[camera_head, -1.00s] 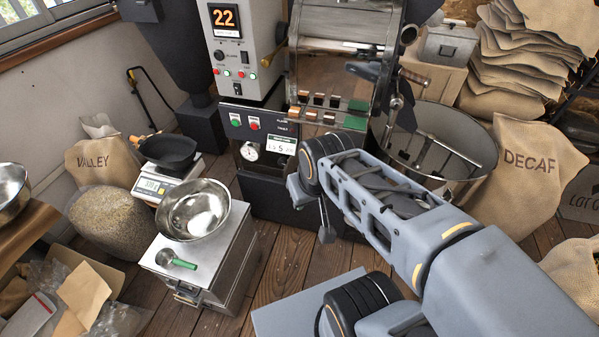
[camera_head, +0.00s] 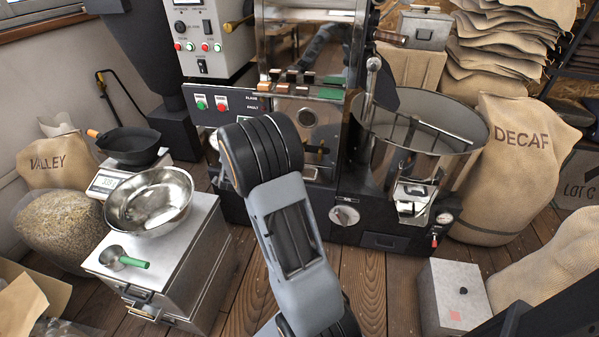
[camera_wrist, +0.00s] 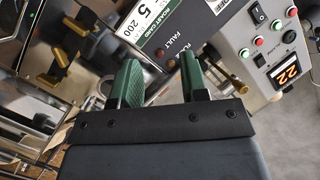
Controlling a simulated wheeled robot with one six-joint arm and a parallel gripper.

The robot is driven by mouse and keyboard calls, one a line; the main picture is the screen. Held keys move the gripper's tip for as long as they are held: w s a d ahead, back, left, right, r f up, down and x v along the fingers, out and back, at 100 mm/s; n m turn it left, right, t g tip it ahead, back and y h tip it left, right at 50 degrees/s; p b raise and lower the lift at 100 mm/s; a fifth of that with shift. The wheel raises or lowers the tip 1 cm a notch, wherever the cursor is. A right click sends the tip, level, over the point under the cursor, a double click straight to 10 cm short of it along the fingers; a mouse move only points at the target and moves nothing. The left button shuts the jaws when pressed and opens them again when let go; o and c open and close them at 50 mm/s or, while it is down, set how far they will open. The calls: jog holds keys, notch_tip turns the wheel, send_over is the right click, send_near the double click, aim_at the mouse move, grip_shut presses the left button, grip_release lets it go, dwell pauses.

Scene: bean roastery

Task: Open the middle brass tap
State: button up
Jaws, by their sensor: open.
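In the wrist view, brass-coloured handles (camera_wrist: 60,67) stand out from the shiny roaster front at the left. I cannot tell for sure which one is the middle tap. In the head view, a small brass piece (camera_head: 319,150) shows low on the roaster front, partly hidden. My gripper (camera_wrist: 160,78) has two green fingers, apart with nothing between them. It points past the roast card, and the brass handles lie to the left of its fingers, apart from them. In the head view my arm hides the fingers.
The roaster control panel (camera_head: 212,45) and fault panel (camera_head: 222,103) are close to my arm. The cooling bin (camera_head: 425,125) is on the right. A steel bowl (camera_head: 148,203) and green-handled scoop (camera_head: 123,259) sit on a cabinet at left. A grey box (camera_head: 455,297) stands at lower right.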

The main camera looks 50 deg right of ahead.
jog(key=s+d+f+m+g+h+b, duration=0.35)
jog(key=d+f+h, duration=0.2)
jog(key=f, duration=0.35)
jog(key=s+d+f+m+g+h+b, duration=0.3)
jog(key=s+d+f+m+h+b, duration=0.15)
jog(key=d+f, duration=0.3)
jog(key=x, duration=0.4)
jog(key=b+x, duration=0.1)
jog(key=x, duration=0.3)
jog(key=w+x, duration=0.1)
jog(key=x, duration=0.3)
jog(key=shift+r+b, duration=0.2)
jog(key=shift+b, duration=0.15)
grip_shut()
